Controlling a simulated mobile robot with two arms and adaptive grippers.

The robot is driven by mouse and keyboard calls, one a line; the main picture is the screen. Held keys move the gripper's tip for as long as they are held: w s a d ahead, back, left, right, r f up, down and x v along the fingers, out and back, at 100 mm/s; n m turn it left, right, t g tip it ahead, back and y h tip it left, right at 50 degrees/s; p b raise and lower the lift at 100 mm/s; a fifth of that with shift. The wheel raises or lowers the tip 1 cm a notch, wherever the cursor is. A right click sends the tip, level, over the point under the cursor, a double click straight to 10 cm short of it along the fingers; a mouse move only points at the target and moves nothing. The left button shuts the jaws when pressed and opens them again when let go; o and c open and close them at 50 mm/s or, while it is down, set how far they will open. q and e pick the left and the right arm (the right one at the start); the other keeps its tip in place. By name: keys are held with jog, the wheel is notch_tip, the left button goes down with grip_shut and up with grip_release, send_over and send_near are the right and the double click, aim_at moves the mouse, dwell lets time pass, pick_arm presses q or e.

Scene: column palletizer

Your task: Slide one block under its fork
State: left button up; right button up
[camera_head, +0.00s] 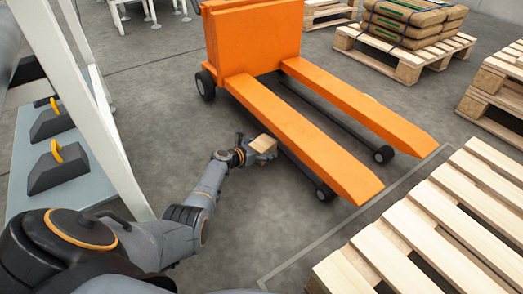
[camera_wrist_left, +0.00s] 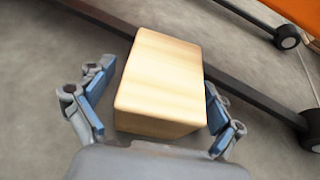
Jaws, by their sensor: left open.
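An orange pallet truck has two forks, the near fork (camera_head: 300,135) and the far fork (camera_head: 360,105), both raised off the floor on small wheels. A light wooden block (camera_head: 262,143) is at the near side of the near fork, about halfway along it. My left gripper (camera_head: 258,150) is open around the block. In the left wrist view the block (camera_wrist_left: 162,75) lies between the fingers, with a gap at the left finger; the right finger is very close to it, and contact is unclear. My right gripper is out of view.
A dark bar (camera_wrist_left: 255,97) runs behind the block in the left wrist view, with a wheel (camera_wrist_left: 287,37) beyond. Black chocks with yellow handles (camera_head: 58,165) sit on a pale platform at left. A slatted pallet (camera_head: 440,235) fills the lower right. Grey floor is clear around the gripper.

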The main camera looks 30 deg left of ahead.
pick_arm(q)
jog(key=shift+c, duration=0.3)
jog(key=c, duration=1.4)
jog(key=shift+s+d+p, duration=0.1)
jog(key=shift+d+p, duration=0.25)
jog(key=shift+d, duration=0.05)
jog(key=shift+s+d, duration=0.15)
jog(key=shift+d, duration=0.05)
jog(key=o, duration=1.5)
jog(key=shift+c, duration=0.2)
jog(key=shift+s, duration=0.1)
